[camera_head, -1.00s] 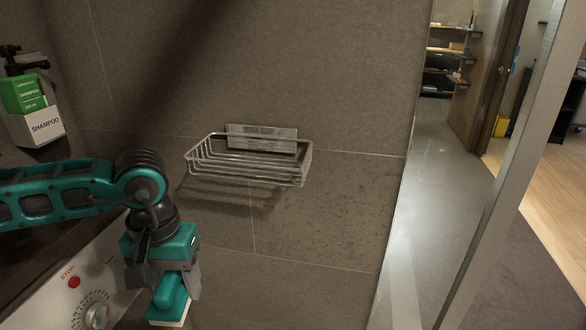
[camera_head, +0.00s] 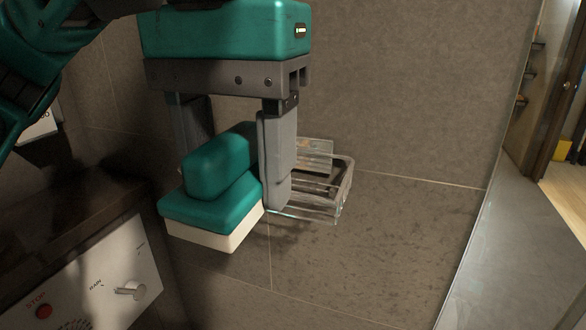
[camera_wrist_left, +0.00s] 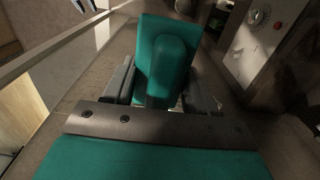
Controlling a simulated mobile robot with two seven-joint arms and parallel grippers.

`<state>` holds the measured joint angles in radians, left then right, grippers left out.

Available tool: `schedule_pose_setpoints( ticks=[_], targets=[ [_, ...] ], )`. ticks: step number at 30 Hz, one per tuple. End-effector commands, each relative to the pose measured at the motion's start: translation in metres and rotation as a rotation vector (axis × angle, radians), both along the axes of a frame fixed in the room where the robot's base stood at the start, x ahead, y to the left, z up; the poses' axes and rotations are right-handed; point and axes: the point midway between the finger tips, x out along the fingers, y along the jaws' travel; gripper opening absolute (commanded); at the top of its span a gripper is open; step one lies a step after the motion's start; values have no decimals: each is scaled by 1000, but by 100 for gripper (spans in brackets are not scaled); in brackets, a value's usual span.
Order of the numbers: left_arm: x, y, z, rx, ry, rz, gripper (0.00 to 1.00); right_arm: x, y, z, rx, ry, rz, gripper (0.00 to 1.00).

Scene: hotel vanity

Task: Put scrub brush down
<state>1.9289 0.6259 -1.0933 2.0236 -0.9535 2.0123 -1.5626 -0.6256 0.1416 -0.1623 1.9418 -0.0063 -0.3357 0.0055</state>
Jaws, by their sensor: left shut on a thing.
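The scrub brush (camera_head: 212,205) has a teal body and handle and a cream underside. My left gripper (camera_head: 235,165) is shut on its handle and holds it up in the air, underside down, in front of the tiled wall. In the left wrist view the brush (camera_wrist_left: 165,55) sits between the two fingers of the gripper (camera_wrist_left: 160,90). My right gripper is not in view.
A white control panel (camera_head: 85,280) with a red stop button and a knob is at the lower left. A dark ledge (camera_head: 75,205) runs above it. A glass panel (camera_head: 510,240) stands at the right. The wall right of the rack is bare.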

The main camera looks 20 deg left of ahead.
Motion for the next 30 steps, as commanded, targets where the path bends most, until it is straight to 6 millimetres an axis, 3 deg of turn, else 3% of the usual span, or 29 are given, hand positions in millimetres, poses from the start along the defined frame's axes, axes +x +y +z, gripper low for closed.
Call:
schedule_pose_setpoints(
  ticks=[12, 17, 30],
  targets=[
    [113, -4, 2, -1, 3, 5, 28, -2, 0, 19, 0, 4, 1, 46],
    [145, -5, 2, 1, 2, 3, 28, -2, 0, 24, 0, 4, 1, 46],
    [142, -4, -56, 1, 1, 1, 28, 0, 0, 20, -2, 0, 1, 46]
  ],
)
